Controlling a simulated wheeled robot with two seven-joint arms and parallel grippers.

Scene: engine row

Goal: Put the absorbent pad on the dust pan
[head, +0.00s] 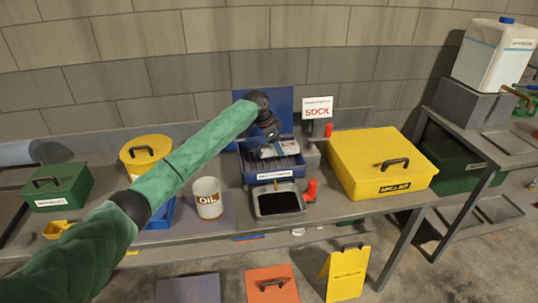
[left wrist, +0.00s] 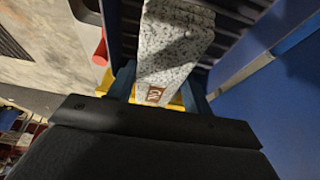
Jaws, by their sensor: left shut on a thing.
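The absorbent pad is a grey-white speckled block with a small brown label. It shows in the left wrist view (left wrist: 172,50) between the two blue fingers of my left gripper (left wrist: 158,88), which is shut on it. In the head view the pad (head: 282,149) is at or just above the blue ribbed tray (head: 270,179); I cannot tell whether it touches. My left gripper (head: 270,134) is partly hidden by its own wrist there. I cannot tell for sure which thing is the dust pan. My right gripper is not in view.
A pan of dark liquid (head: 278,203) sits in front of the blue tray. A yellow case (head: 382,160) stands right, an OIL can (head: 207,198) left. Red-topped items (head: 311,190) and the SOCK sign (head: 317,108) are close by. A blue panel (head: 284,97) rises behind.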

